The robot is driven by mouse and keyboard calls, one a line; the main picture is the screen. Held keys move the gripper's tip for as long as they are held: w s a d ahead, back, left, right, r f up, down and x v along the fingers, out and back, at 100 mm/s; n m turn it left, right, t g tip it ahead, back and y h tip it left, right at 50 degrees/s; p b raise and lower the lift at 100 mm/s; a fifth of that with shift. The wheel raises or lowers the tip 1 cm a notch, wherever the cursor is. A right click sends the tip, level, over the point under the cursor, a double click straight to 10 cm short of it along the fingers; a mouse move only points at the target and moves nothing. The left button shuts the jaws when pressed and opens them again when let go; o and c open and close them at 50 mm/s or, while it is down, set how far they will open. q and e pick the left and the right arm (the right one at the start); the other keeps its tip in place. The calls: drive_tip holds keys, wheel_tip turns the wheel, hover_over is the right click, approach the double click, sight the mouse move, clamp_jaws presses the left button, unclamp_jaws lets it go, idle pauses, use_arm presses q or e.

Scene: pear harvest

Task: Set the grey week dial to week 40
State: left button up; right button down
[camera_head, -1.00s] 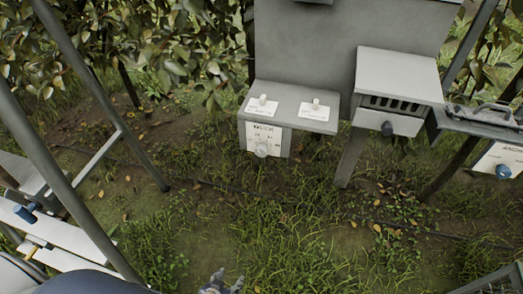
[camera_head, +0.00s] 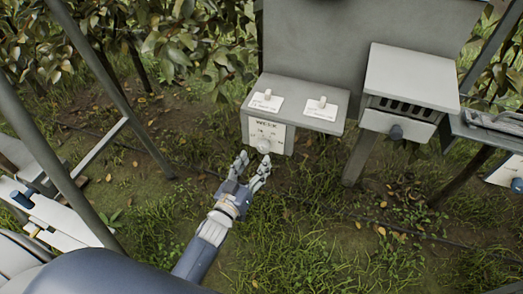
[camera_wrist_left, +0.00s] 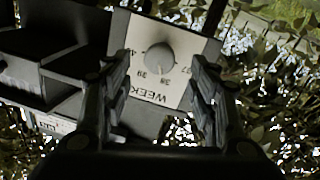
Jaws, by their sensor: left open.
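The grey week dial (camera_head: 264,145) is a round knob on a white plate (camera_head: 267,129) marked WEEK, on the front of a grey box. A pointer mark on the knob is too small to tell. My left gripper (camera_head: 252,164) is open just below and in front of the dial; in its wrist view the fingers (camera_wrist_left: 160,85) stand apart on both sides, not visibly touching it. My right gripper is not in view.
Two small white switches (camera_head: 268,94) (camera_head: 322,102) on labels stand on top of the grey box. To the right is a slotted box with a dark knob (camera_head: 396,132), then a panel with a blue knob (camera_head: 517,185). Metal posts stand at left; grass lies below.

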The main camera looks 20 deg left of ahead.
sight(262, 150)
use_arm(q)
drive_tip(key=w, duration=0.5)
drive_tip(key=shift+w+d, duration=0.3)
drive_tip(key=shift+d, duration=0.1)
drive_tip(key=shift+c, duration=0.4)
drive_tip(key=c, duration=1)
